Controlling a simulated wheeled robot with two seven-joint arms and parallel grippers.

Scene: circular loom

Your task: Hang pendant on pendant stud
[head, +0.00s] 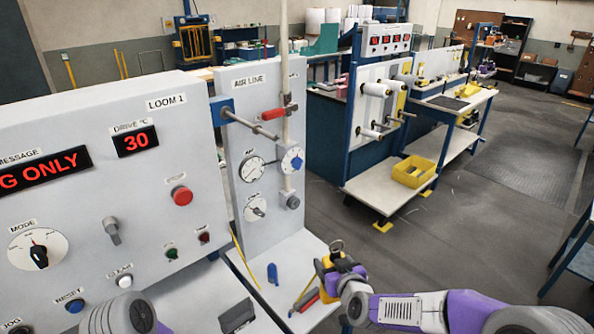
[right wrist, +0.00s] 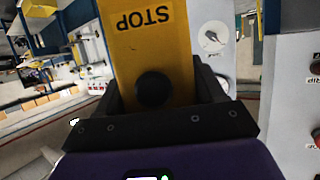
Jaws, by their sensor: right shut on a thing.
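The pendant is a yellow box with a black part and a ring on top, low in the middle of the head view (head: 329,284). My right gripper (head: 338,279) is shut on it and holds it in front of the grey panel's lower shelf. In the right wrist view the pendant's yellow face (right wrist: 150,45), with an upside-down STOP label and a dark round button, sits between the dark fingers (right wrist: 162,85). A grey peg (head: 112,231) sticks out of the LOOM 1 panel; I cannot tell whether it is the pendant stud. My left gripper is not in view.
The LOOM 1 panel (head: 75,120) fills the left. The AIR LINE panel (head: 258,190) carries gauges and a protruding rod (head: 252,127). Its shelf (head: 285,262) holds small tools. A yellow bin (head: 413,172) is on the bench behind. Open floor lies to the right.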

